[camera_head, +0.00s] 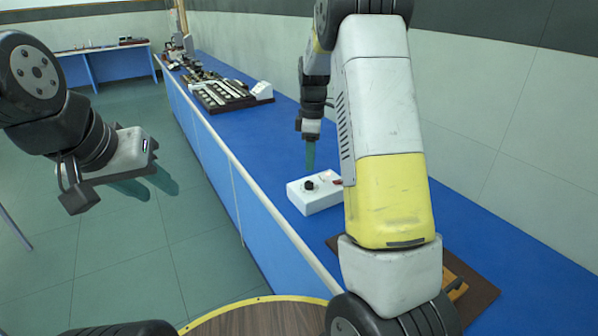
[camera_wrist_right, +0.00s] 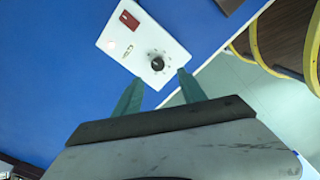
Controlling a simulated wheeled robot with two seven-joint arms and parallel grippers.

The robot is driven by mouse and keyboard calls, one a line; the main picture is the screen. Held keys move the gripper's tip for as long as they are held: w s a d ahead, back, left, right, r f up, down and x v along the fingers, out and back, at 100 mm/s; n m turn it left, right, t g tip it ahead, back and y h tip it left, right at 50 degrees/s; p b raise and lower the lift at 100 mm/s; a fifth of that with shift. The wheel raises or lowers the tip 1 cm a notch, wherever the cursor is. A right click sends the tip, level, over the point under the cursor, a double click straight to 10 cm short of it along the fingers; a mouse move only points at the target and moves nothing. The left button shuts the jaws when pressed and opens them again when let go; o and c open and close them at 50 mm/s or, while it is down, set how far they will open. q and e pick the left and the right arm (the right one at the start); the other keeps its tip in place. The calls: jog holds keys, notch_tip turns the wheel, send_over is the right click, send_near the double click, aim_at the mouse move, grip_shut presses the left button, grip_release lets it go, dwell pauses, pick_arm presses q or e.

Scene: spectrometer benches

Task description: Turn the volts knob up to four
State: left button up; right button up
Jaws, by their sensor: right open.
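The white control box (camera_head: 320,199) sits on the blue bench, near its front edge. Its black volts knob (camera_head: 309,185) stands on top; in the right wrist view the knob (camera_wrist_right: 157,63) has marks around it, too small to read. My right gripper (camera_head: 310,155) is above and just behind the box, fingers pointing down. In its wrist view the right gripper (camera_wrist_right: 160,83) is open and empty, its fingertips short of the knob and apart from it. My left gripper (camera_head: 148,187) is open and empty, out over the floor to the left of the bench.
A red patch (camera_wrist_right: 129,20) marks the box's other end. A dark rack with several pieces (camera_head: 222,95) and a small white device (camera_head: 262,91) stand farther along the bench. A brown board (camera_head: 480,290) lies nearer, partly behind my right arm. Bare blue bench surrounds the box.

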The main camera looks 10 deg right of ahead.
aim_at(310, 183)
jog(key=shift+w+f+n, duration=0.3)
jog(key=shift+f, duration=0.5)
notch_tip(310, 183, down, 7)
jog(key=shift+f, duration=0.1)
grip_shut()
